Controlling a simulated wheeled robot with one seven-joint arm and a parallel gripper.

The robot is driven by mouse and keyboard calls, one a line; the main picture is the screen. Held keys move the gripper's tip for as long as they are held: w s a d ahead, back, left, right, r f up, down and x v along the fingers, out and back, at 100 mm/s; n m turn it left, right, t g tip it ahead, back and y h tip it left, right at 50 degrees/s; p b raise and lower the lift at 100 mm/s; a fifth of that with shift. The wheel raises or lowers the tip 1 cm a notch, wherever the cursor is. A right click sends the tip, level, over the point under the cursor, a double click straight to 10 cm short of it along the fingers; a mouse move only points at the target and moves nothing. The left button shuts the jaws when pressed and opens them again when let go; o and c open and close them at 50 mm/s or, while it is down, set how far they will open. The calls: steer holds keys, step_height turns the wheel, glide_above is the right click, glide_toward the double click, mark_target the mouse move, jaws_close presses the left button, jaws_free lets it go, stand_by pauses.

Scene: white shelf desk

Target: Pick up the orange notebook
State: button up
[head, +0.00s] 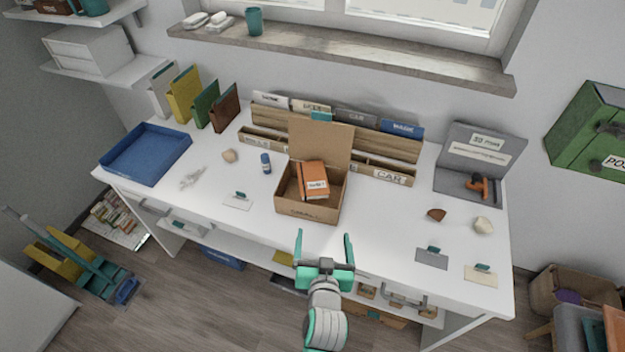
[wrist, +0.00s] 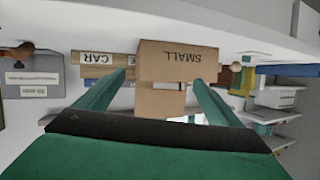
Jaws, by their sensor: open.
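The orange notebook (head: 314,181) leans inside an open brown cardboard box (head: 308,211) on the white desk, with a pale label on its cover. The box's flap stands up behind it. In the wrist view, which looks upside down, the box (wrist: 178,62) shows its front with the word SMALL, and the notebook is hidden. My gripper (head: 324,240) is in front of the desk's near edge, below the box in the head view. Its two teal fingers are spread apart with nothing between them, and they also show in the wrist view (wrist: 158,92).
A wooden sorter with labelled cards (head: 392,173) stands behind the box. A blue tray (head: 147,152) lies at the left, a small blue bottle (head: 266,163) left of the box, and a grey case (head: 469,180) at the right.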

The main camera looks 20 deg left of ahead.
mark_target(313, 179)
steer(key=w+a+r+n, duration=0.1)
steer(key=w+a, duration=0.1)
steer(key=w, duration=0.2)
steer(key=w+a+r+n+g+y, duration=0.1)
steer(key=w+a+r, duration=0.1)
steer(key=w, duration=0.2)
steer(key=w+a+r+n, duration=0.1)
steer(key=w+a+r, duration=0.1)
steer(key=w, duration=0.2)
steer(key=shift+w+a+y, duration=0.15)
steer(key=shift+y, duration=0.25)
steer(key=shift+f+x, duration=0.15)
steer(key=shift+x, duration=1.15)
steer(key=shift+f+x, duration=0.2)
steer(key=shift+x, duration=1.1)
steer(key=c, duration=1.2)
steer(key=shift+c, duration=0.7)
steer(key=shift+r, duration=0.1)
